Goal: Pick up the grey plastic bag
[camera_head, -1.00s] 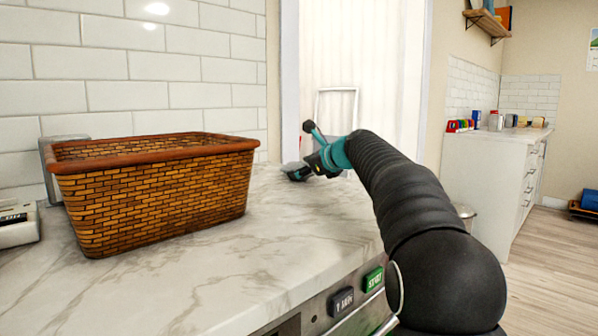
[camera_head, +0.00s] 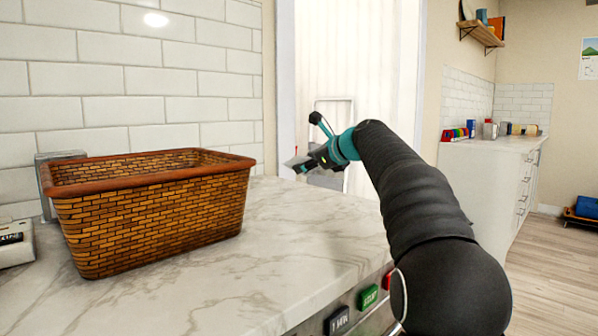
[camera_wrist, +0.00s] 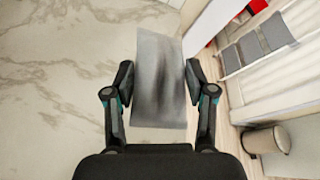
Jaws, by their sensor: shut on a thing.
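The grey plastic bag (camera_wrist: 158,108) shows in the wrist view as a flat grey rectangle between the two fingers of my gripper (camera_wrist: 159,76). My gripper is shut on it, with a fingertip against each side. In the head view my gripper (camera_head: 304,164) is above the far right end of the marble counter, in front of the white doorway. The bag is too small and too covered by the gripper there to make out clearly.
A brown wicker basket (camera_head: 150,215) stands on the marble counter (camera_head: 270,235) to the left of my gripper. A white step ladder (camera_wrist: 258,45) and a bin (camera_wrist: 267,140) stand on the floor at the right in the wrist view. The counter between basket and arm is clear.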

